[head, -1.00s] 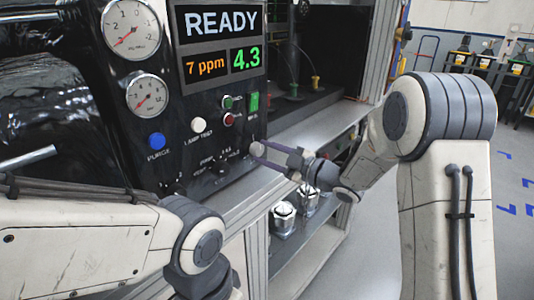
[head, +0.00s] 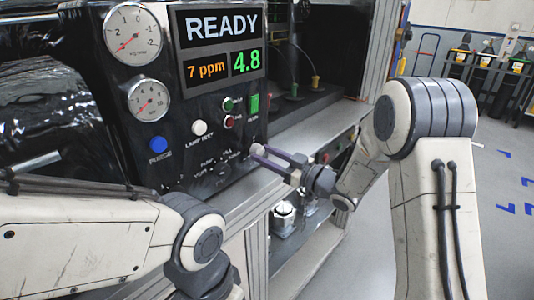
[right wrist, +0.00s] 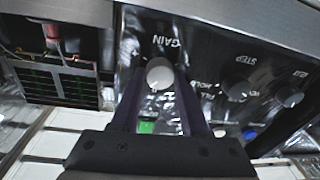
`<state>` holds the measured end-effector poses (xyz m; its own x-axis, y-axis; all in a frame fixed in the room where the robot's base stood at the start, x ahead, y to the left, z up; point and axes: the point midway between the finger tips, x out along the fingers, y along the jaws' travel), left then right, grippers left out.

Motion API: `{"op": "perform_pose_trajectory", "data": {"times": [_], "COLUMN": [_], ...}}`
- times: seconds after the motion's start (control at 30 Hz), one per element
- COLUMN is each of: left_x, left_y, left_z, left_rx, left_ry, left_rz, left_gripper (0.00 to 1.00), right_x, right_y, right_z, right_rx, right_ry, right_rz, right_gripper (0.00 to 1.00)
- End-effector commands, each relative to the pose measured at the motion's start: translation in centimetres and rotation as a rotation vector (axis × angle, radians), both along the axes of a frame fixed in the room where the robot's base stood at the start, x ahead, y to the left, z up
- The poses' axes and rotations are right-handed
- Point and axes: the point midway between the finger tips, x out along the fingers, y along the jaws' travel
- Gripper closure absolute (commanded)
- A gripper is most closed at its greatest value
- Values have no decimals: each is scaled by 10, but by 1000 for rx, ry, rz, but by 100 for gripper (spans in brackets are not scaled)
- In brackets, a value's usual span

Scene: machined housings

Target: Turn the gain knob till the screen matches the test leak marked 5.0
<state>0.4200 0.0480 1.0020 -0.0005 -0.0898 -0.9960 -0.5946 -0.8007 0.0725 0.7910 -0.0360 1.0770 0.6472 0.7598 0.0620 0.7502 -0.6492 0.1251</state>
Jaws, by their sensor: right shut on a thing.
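The screen (head: 220,47) on the black panel reads READY, 7 ppm in orange and 4.8 in green. The gain knob (right wrist: 160,72) is a pale round knob under the upside-down label GAIN in the right wrist view. It also shows in the head view (head: 257,150) at the panel's lower right corner. My right gripper (head: 260,153) reaches it from the right and is shut on it, one finger on each side. My left arm crosses the lower left of the head view, but its gripper is not seen. No mark 5.0 is legible on a test leak.
Two round gauges (head: 133,33) sit left of the screen. A blue button (head: 158,144), a white button (head: 199,128) and small red and green controls are near the gain knob. Other knobs (right wrist: 290,96) share its row. A shelf below holds shiny metal parts (head: 284,215).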

Motion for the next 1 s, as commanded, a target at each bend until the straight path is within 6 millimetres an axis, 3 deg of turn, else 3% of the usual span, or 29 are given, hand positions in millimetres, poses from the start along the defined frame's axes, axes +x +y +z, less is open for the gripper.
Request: {"op": "perform_pose_trajectory", "data": {"times": [0.33, 0.9, 0.93, 1.0], "left_x": [0, 0, 0, 0], "left_y": [0, 0, 0, 0], "left_z": [6, 6, 6, 6], "left_rx": [0, 0, 0, 0], "left_ry": [0, 0, 0, 0], "left_rz": [0, 0, 0, 0], "left_gripper": [37, 37, 37, 37], "right_x": [-1, -1, -1, -1], "right_y": [0, 0, 0, 0], "right_z": [-1, -2, -2, -2], "right_rx": [113, 136, 136, 136], "right_ry": [117, 140, 140, 140], "right_rz": [0, 1, 1, 0], "right_gripper": [100, 100, 51, 25]}}
